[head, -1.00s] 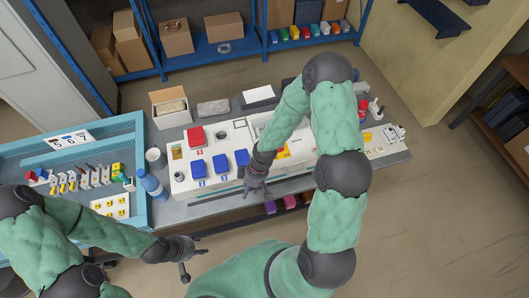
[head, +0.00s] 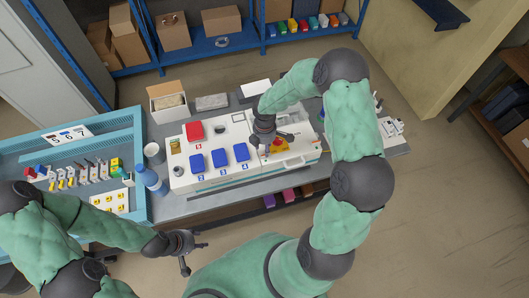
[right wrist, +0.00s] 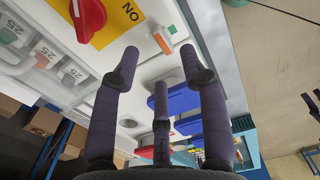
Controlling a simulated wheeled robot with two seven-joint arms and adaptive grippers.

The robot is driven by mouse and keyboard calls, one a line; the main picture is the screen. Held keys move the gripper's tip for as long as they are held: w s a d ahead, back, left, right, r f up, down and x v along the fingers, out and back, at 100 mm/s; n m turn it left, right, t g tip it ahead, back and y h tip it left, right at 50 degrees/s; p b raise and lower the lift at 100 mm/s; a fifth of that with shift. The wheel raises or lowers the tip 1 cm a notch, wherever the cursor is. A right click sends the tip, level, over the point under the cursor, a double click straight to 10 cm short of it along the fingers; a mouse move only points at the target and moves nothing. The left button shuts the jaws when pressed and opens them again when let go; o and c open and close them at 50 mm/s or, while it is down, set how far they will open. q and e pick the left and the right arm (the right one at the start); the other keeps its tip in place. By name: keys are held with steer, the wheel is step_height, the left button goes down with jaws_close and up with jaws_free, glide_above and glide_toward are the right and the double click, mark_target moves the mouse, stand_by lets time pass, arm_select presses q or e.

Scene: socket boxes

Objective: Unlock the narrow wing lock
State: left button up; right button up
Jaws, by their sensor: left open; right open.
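A long white socket box (head: 222,179) lies on the bench. Toward its right, a yellow plate with a red knob (head: 279,146) is partly covered by my right gripper (head: 270,146). In the right wrist view the red knob (right wrist: 88,18) sits on the yellow plate at the top, and a small white part with an orange piece (right wrist: 163,40) is beyond the fingers. My right gripper's fingers (right wrist: 160,75) are spread and empty, above the panel. I cannot tell which part is the narrow wing lock. My left gripper (head: 193,252) is open and empty in front of the bench.
A red flap (head: 194,131) and several blue flaps (head: 219,158) are on the box. A blue tray (head: 137,205) with small parts is further left. Clear floor lies right of the bench.

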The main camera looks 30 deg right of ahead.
steer(key=shift+f, duration=2.55)
jaws_close()
